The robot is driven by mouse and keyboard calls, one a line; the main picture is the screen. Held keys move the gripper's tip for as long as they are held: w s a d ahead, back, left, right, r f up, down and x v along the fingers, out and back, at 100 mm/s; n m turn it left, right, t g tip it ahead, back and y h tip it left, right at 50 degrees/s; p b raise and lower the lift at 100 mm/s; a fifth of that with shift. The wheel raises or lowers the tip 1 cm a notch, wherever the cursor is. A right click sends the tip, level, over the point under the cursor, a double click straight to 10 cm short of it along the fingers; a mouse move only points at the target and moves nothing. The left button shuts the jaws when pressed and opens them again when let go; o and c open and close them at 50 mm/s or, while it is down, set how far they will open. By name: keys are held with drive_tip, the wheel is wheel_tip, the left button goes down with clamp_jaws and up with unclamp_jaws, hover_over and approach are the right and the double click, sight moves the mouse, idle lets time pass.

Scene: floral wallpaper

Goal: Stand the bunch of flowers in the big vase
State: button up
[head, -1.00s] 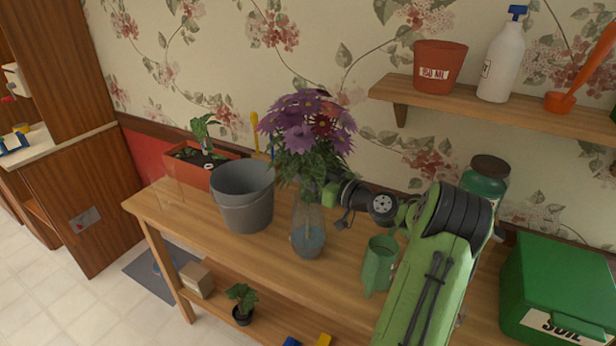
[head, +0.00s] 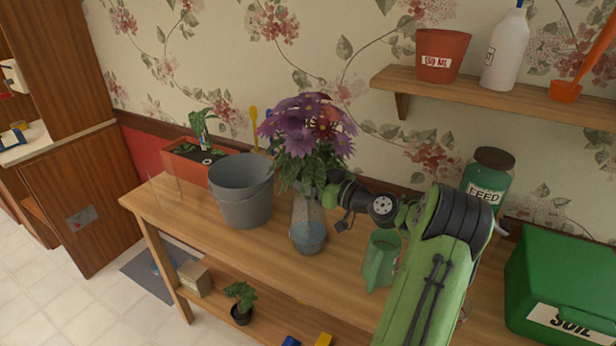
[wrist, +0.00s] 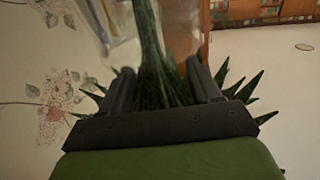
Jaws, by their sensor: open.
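The bunch of purple flowers (head: 306,126) stands upright in the clear glass vase (head: 308,236) on the bench, its blooms and leaves above the rim. Its green stems (wrist: 150,45) run down into the glass (wrist: 182,22), which shows blurred in the wrist view. My gripper (wrist: 160,80) is open, one finger on each side of the stems, close under the leaves. In the head view the leaves partly hide the fingers beside the vase's neck. I cannot tell whether the fingers touch the stems or glass.
A grey bucket (head: 241,192) stands left of the vase, and a green jug (head: 381,260) stands right of it, near my arm. A planter (head: 185,160) is at the back left. A green soil box (head: 565,285) and feed jar (head: 487,180) are at the right.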

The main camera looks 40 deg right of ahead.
drive_tip(key=s+d, duration=0.2)
drive_tip(key=s, duration=1.3)
drive_tip(key=shift+s+d, duration=0.25)
drive_tip(key=shift+w, duration=0.1)
